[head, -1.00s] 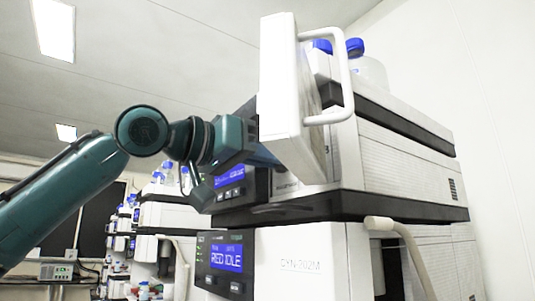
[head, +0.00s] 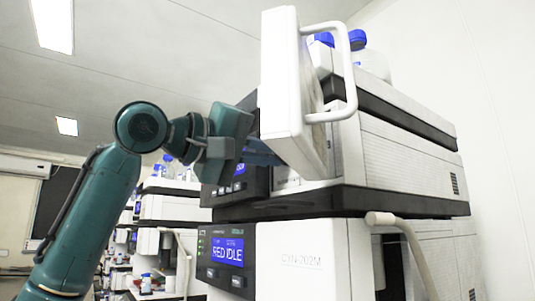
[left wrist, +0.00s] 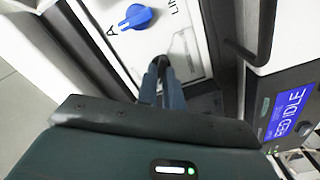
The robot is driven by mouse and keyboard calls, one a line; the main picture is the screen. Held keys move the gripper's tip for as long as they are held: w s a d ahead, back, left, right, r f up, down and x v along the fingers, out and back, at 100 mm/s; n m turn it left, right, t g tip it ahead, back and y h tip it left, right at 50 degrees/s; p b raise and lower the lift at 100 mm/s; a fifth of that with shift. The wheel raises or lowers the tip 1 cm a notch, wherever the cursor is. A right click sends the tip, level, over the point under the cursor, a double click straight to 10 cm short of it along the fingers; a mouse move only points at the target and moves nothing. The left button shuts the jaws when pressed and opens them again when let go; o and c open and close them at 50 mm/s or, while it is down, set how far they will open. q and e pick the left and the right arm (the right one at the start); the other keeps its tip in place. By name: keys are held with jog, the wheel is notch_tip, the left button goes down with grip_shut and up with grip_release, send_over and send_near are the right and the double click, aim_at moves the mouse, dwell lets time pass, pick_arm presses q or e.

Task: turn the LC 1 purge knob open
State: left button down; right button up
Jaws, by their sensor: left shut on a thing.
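My left gripper (left wrist: 160,80) is shut on a small dark knob (left wrist: 163,62) on the white front panel of the instrument, taken to be the LC 1 purge knob. The fingers and their shadow hide most of it, so its angle cannot be told. A blue pointer knob (left wrist: 136,17) sits apart from the fingers, beside a letter A and partly cut-off lettering. In the head view the left gripper (head: 262,154) reaches in behind the open white door, which hides the knob. My right gripper is in neither view.
The open white door (head: 284,80) with its looped handle (head: 350,80) stands close to my gripper. Below is a unit with a lit display (head: 228,252) reading RED IDLE. Blue-capped bottles (head: 357,42) stand on top.

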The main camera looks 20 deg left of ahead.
pick_arm(q)
jog(key=shift+f+n, duration=0.1)
jog(key=shift+n, duration=0.8)
jog(key=n+b, duration=0.1)
jog(key=n, duration=0.2)
jog(key=shift+n, duration=0.9)
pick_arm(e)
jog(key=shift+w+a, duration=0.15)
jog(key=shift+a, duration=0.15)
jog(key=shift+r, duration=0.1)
pick_arm(q)
jog(key=c, duration=1.5)
grip_release()
jog(key=shift+c, duration=0.2)
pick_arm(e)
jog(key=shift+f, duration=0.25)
